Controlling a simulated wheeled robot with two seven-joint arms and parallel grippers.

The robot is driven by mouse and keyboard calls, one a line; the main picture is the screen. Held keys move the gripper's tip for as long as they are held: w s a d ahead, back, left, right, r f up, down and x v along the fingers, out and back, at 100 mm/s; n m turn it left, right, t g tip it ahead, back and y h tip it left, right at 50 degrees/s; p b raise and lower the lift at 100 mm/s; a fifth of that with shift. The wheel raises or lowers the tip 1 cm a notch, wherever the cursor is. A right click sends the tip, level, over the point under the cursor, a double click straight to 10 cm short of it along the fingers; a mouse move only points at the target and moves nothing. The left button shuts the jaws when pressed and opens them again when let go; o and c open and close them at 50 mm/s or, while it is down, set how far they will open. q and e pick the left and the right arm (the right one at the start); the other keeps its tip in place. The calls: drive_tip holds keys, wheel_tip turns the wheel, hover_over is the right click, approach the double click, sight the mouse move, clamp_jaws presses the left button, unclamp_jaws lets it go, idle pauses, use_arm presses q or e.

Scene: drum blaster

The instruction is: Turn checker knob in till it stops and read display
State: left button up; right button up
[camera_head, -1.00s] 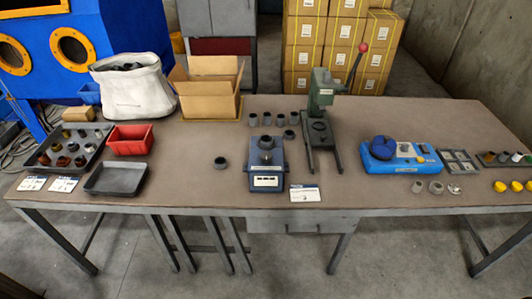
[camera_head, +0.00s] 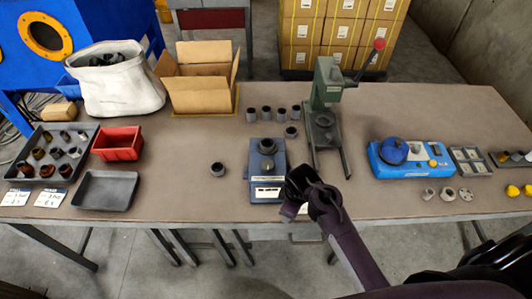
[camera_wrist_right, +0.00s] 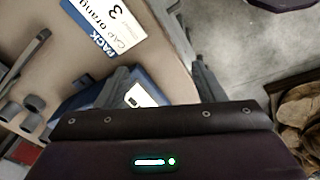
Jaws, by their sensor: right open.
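The checker, a small blue box (camera_head: 266,168), stands near the table's front edge. A dark round knob (camera_head: 267,147) sits on its top, and a pale display panel (camera_head: 266,193) is on its front face, too small to read. My right gripper (camera_head: 301,190) is beside the checker's front right corner, open and empty, apart from the knob. In the right wrist view its spread fingers (camera_wrist_right: 162,84) show, with the checker (camera_wrist_right: 85,98) partly behind the left finger. The knob is not clear there. My left gripper is not in view.
A single cup (camera_head: 217,170) is left of the checker. A blue device (camera_head: 405,158) stands farther right.

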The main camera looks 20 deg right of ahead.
drive_tip(key=w+r+n, duration=0.2)
drive_tip(key=w+n, duration=0.2)
drive_tip(key=w, duration=0.2)
wheel_tip(320, 180, up, 7)
drive_tip(key=n+g, duration=0.2)
drive_tip(key=n, duration=0.8)
hover_over(268, 164)
drive_tip(key=shift+s+d+r+p, duration=0.15)
drive_tip(key=shift+s+p, duration=0.05)
drive_tip(key=shift+p, duration=0.15)
drive_tip(key=shift+w+a+r, duration=0.1)
drive_tip(key=shift+w+a, duration=0.05)
drive_tip(key=shift+a, duration=0.05)
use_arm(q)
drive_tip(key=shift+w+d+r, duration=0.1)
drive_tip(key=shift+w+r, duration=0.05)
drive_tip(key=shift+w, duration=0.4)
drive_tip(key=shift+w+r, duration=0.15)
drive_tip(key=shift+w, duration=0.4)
use_arm(e)
wheel_tip(268, 164, down, 8)
drive_tip(key=shift+r, duration=0.2)
drive_tip(key=c, duration=1)
